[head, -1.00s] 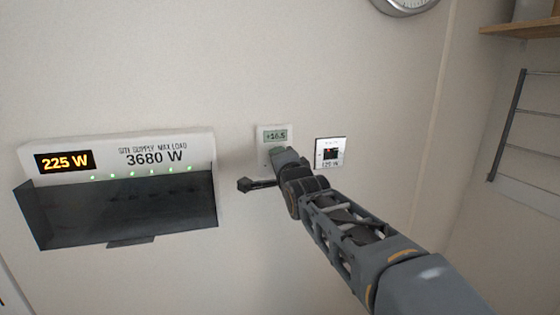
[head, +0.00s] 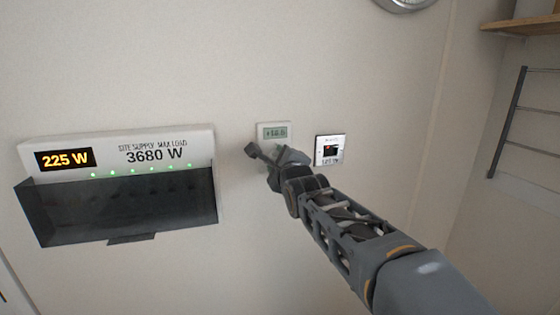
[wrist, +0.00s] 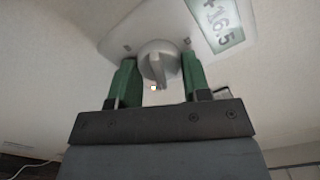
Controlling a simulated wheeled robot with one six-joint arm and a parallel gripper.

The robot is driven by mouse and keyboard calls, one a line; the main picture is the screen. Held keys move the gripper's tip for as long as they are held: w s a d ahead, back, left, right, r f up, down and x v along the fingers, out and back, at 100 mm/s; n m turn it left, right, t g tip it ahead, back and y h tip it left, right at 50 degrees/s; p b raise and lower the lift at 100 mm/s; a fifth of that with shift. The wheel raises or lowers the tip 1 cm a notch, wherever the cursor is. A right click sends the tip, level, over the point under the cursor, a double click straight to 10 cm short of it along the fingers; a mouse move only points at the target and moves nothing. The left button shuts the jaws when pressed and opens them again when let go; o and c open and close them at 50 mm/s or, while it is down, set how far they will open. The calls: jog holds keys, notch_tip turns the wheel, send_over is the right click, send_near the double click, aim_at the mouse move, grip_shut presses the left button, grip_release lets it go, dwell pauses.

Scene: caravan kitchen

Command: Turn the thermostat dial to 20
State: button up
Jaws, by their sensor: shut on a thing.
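The thermostat (head: 287,128) is a white wall unit with a small green display above a dial. In the wrist view the display (wrist: 222,22) reads +16.5; in the head view the digits are too small to read surely. The pale round dial (wrist: 158,62) has a raised ridge and sits between the green fingers of my gripper (wrist: 157,76), which is shut on it. In the head view my gripper (head: 268,158) covers the dial and the lower part of the thermostat.
A switch plate (head: 330,150) with a small red light is just right of the thermostat. A rack (head: 508,123) and shelf are at far right.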

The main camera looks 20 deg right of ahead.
jog(key=shift+m, duration=0.3)
dwell(0.4)
jog(key=o, duration=0.9)
